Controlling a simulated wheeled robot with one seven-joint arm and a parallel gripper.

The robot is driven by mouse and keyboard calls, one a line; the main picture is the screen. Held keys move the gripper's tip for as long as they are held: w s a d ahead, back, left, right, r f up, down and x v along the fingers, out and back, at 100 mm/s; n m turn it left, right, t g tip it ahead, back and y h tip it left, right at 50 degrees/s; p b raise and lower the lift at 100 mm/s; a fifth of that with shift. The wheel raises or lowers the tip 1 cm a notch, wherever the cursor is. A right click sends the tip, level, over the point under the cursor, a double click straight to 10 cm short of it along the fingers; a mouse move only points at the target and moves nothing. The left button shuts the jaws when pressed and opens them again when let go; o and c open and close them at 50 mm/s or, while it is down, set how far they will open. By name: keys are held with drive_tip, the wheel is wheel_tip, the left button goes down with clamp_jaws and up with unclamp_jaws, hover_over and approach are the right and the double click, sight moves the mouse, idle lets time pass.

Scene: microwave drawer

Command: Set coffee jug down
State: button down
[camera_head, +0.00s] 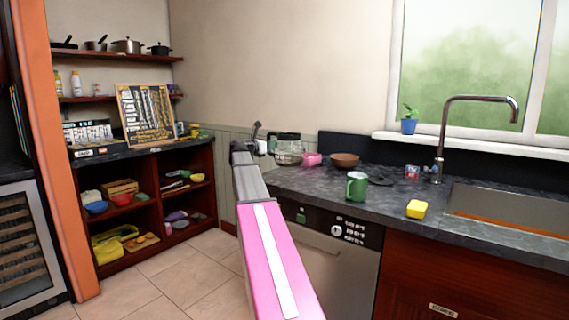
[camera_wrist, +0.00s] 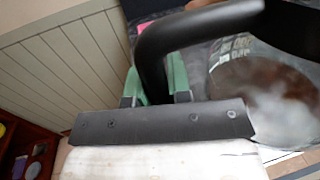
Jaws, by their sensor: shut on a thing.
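The coffee jug (camera_head: 289,150) has a clear glass body and a dark lid and handle. In the head view it is at the left end of the dark countertop (camera_head: 325,178); I cannot tell whether its base touches the top. In the wrist view its black handle (camera_wrist: 150,62) curves in front of my gripper, and its glass body (camera_wrist: 275,100) fills the right side. My gripper (camera_wrist: 160,85) has green finger pads around the handle and is shut on it. In the head view my arm hides part of the gripper.
Close right of the jug are a pink item (camera_head: 312,159) and a brown bowl (camera_head: 344,160). A dishwasher (camera_head: 330,255) is below. The left counter edge is near the jug.

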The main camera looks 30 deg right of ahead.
drive_tip(key=shift+w+d+f, duration=0.1)
drive_tip(key=shift+d+f, duration=0.9)
drive_tip(key=shift+f, duration=0.25)
drive_tip(key=shift+w+d+f, duration=0.1)
drive_tip(key=shift+d+f, duration=0.9)
drive_tip(key=shift+f, duration=0.3)
drive_tip(key=shift+d+f, duration=1)
drive_tip(key=shift+f, duration=0.4)
drive_tip(key=c, duration=1.1)
unclamp_jaws()
drive_tip(key=shift+o, duration=0.2)
